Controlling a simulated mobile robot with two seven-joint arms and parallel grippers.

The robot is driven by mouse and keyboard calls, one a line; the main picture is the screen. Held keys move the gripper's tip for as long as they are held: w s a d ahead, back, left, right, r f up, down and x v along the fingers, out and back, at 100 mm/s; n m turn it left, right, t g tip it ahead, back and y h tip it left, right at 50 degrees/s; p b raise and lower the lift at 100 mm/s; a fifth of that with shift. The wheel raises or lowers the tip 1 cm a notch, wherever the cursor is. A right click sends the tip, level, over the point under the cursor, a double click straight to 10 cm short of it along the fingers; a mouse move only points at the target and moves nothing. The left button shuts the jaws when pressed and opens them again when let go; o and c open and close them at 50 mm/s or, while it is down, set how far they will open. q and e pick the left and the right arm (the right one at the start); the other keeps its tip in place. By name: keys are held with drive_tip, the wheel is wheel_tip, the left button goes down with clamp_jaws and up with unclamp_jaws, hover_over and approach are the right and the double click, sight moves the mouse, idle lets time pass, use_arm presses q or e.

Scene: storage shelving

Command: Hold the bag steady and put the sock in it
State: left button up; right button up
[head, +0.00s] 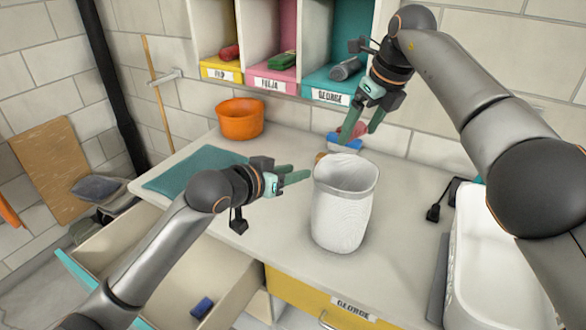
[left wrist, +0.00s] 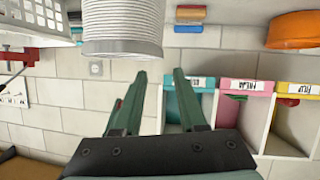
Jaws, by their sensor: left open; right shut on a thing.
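The bag (head: 340,215) is a pale, open-topped, ribbed sack standing upright on the counter. Its grey rim faces up, and its side fills the top of the left wrist view (left wrist: 122,22). My left gripper (head: 297,177) is open and empty just left of the bag's rim, with its fingers pointing at it. My right gripper (head: 361,128) is above and behind the bag, fingers pointing down. It is shut on a small reddish thing, apparently the sock (head: 359,130), mostly hidden by the fingers and hard to separate from what lies behind.
Cubbies (head: 277,85) above the counter hold red, green and grey rolled items. A blue item (head: 343,144) lies behind the bag. An orange bowl (head: 240,118) and teal mat (head: 195,170) are left; a white basket (head: 500,240) is right. An open drawer (head: 185,280) juts out below.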

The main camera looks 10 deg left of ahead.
sight(322, 161)
use_arm(q)
drive_tip(key=x, duration=1.2)
drive_tip(key=shift+w+r, duration=0.1)
drive_tip(key=shift+r, duration=0.3)
clamp_jaws()
